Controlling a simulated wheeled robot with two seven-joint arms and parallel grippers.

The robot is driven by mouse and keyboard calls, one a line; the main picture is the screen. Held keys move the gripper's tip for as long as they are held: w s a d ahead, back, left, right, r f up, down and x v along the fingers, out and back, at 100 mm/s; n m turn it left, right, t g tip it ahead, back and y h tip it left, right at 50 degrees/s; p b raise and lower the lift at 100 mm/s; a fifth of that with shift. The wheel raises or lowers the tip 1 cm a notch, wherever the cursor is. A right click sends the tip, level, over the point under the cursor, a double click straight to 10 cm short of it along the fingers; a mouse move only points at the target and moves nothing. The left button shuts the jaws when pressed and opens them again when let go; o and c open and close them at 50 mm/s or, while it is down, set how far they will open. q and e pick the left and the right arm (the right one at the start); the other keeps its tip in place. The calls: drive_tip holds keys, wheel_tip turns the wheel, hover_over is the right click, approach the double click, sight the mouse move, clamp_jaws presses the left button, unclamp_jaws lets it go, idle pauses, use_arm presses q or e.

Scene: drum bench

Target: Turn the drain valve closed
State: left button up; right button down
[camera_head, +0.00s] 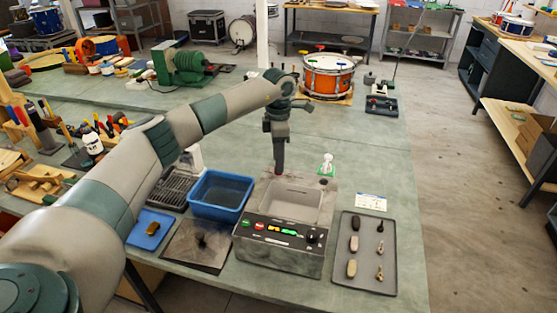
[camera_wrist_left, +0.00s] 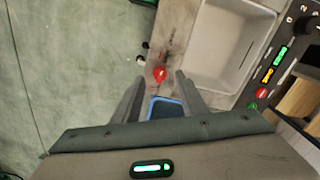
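The drain valve shows as a small red handle (camera_wrist_left: 160,74) in the left wrist view, on the grey rim beside the pale basin (camera_wrist_left: 232,38). In the head view the basin (camera_head: 290,203) is in the grey tank unit, below my left gripper. My left gripper (camera_head: 279,168) points down at the unit's back left side and hides most of the valve there. In the left wrist view my left gripper (camera_wrist_left: 160,84) has its two fingers apart, with the red handle in line with the gap near the fingertips. I cannot tell whether they touch it. My right gripper is in neither view.
A blue tub (camera_head: 220,194) stands left of the unit. The control panel (camera_head: 281,231) with coloured buttons is at its front. A green and white item (camera_head: 327,164) stands at its back right corner. A grey tray (camera_head: 365,252) with small parts lies to the right.

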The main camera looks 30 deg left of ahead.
use_arm(q)
drive_tip(key=shift+f, duration=1.25)
clamp_jaws()
